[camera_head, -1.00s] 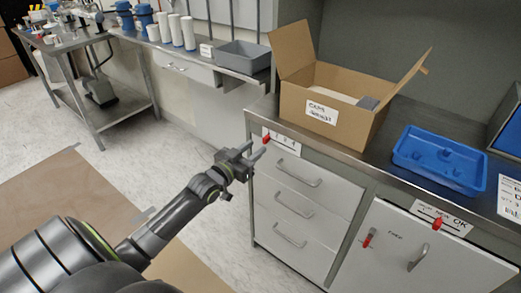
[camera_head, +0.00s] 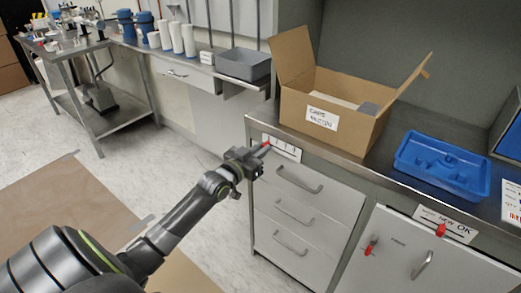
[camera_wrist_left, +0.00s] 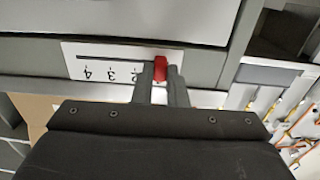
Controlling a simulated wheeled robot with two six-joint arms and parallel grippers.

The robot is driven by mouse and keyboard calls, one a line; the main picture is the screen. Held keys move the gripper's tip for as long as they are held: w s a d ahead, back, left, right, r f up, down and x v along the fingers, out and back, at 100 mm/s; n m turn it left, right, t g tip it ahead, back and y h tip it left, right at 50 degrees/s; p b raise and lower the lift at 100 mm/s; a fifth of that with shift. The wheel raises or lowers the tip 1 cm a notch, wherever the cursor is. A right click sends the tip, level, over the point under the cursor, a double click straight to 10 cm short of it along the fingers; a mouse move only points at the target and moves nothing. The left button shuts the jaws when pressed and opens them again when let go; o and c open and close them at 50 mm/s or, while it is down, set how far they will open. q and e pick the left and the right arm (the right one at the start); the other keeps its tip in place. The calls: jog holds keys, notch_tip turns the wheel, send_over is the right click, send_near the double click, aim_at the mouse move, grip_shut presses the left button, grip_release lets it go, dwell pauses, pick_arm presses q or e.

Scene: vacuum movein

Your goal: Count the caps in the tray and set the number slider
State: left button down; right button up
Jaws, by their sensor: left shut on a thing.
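The blue tray (camera_head: 436,181) lies on the counter at the right of the head view, with a few low blue caps (camera_head: 446,165) in it, hard to tell apart from the tray. The white number plate (camera_head: 287,151) is on the counter's front edge above the drawers. In the left wrist view the plate (camera_wrist_left: 92,70) appears upside down with 4, 3 and 2 readable. My left gripper (camera_head: 262,151) is shut on this knob, one finger on each side. My right gripper is out of view.
An open cardboard box (camera_head: 335,115) with a caps label stands behind the plate. A grey bin (camera_head: 244,64) sits on the far bench.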

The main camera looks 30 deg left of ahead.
aim_at(285, 151)
pick_arm(q)
jog(key=shift+d, duration=0.1)
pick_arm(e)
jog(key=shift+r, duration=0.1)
pick_arm(q)
jog(key=d+p, duration=0.1)
jog(key=d, duration=0.1)
jog(key=d+p, duration=0.1)
jog(key=d, duration=0.1)
jog(key=shift+s+d, duration=0.2)
jog(key=shift+d, duration=0.75)
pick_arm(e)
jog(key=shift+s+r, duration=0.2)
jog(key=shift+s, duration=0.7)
pick_arm(q)
jog(key=c, duration=1.4)
grip_release()
jog(key=shift+c, duration=0.2)
